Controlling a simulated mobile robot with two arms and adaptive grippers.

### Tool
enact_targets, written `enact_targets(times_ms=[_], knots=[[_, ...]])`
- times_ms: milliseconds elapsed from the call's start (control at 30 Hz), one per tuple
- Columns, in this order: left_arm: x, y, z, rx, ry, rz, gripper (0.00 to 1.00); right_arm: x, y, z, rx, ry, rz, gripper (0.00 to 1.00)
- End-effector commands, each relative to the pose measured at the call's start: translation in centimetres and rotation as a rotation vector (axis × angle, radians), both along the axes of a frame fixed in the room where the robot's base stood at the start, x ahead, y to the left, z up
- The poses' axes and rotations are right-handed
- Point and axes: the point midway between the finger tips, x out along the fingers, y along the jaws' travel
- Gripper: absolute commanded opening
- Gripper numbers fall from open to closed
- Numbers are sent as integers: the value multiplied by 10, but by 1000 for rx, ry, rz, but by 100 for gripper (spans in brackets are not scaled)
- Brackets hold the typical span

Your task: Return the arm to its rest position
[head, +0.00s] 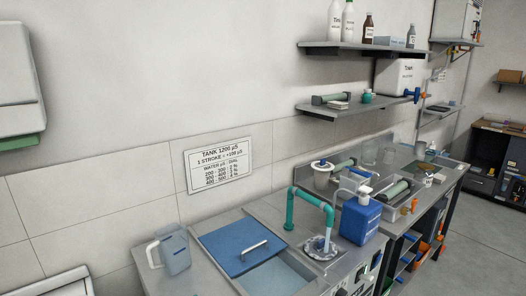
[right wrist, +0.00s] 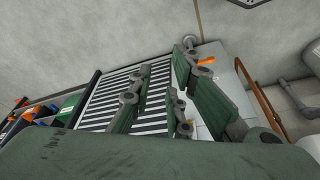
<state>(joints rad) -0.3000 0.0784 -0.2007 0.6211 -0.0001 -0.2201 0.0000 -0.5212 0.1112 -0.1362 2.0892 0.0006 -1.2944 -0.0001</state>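My right gripper (right wrist: 160,70) shows in the right wrist view. Its dark green fingers stand apart with nothing between them. A striped metal surface lies beyond and below the fingers; I cannot tell how far off it is. My left gripper is in neither view. No arm of mine shows in the head view.
A counter holds a tank with a blue lid (head: 238,240), a clear jug (head: 172,250), a green tap (head: 306,204) and a blue pump bottle (head: 360,219). Shelves (head: 358,106) with bottles hang above. Floor (head: 455,245) is open at right. An orange-brown curved bar (right wrist: 259,92) shows beside the right gripper.

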Motion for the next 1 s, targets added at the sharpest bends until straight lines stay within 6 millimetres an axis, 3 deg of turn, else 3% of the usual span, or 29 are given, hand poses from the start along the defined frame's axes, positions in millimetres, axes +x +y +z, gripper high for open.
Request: enact_targets(times_ms=[267, 400, 600, 800, 1000], knots=[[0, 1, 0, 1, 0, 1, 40, -24, -2, -127, -5, 60, 10, 17], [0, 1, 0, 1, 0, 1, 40, -56, -6, -191, -9, 90, 16, 17], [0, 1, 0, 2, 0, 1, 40, -119, -17, -263, -15, 133, 27, 17], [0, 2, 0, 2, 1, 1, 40, -177, -28, -300, -20, 162, 34, 17], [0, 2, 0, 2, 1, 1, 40, -201, -33, -310, -21, 171, 37, 17]])
